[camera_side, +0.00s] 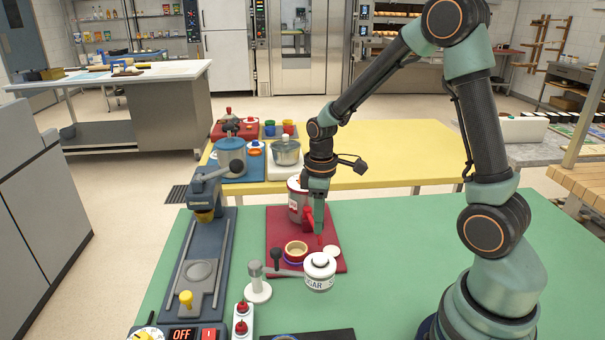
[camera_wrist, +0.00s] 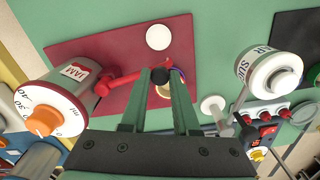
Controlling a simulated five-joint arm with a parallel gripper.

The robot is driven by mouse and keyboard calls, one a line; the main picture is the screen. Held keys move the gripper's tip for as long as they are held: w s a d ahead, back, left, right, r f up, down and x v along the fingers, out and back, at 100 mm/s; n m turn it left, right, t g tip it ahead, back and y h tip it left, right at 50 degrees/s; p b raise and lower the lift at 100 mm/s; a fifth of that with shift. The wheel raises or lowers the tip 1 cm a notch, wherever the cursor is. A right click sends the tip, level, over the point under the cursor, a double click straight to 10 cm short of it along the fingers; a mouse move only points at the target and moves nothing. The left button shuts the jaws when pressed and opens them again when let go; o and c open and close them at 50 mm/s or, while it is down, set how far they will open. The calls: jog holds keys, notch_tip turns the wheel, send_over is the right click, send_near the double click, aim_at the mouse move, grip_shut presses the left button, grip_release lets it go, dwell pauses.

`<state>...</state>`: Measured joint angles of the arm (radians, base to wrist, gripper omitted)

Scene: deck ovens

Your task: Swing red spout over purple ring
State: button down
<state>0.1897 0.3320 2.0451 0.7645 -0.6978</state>
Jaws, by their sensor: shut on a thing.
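The red spout (camera_side: 318,222) reaches out from the jam pot (camera_side: 295,202) on the dark red mat (camera_side: 275,229). In the wrist view the spout (camera_wrist: 126,80) runs right from the pot (camera_wrist: 72,82) to a black knob (camera_wrist: 160,75) between my fingertips. My gripper (camera_side: 317,200) is shut on this knob, also in the wrist view (camera_wrist: 165,82). The purple ring (camera_side: 294,262) lies around the base of a tan cup on the mat. The spout's end shows behind and right of it in the side view. My fingers partly hide cup and ring (camera_wrist: 181,75) in the wrist view.
The sugar pot (camera_side: 320,270), with its own spout and black knob (camera_side: 276,254), stands close in front of the ring. A white disc (camera_side: 332,251) lies right of the ring. A blue-grey machine (camera_side: 205,265) stands left. Green table on the right is clear.

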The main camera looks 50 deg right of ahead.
jog(key=w+a+m, duration=0.2)
jog(key=m, duration=0.1)
jog(key=shift+w+a+m, duration=0.3)
jog(key=shift+w+m, duration=0.15)
jog(key=shift+m, duration=0.25)
jog(key=shift+w+a+m, duration=0.3)
jog(key=shift+w+m, duration=0.15)
jog(key=shift+m, duration=0.25)
jog(key=shift+w, duration=0.1)
jog(key=c, duration=0.7)
grip_release()
jog(key=shift+o, duration=0.2)
jog(key=shift+r, duration=0.1)
notch_tip(320, 180, up, 12)
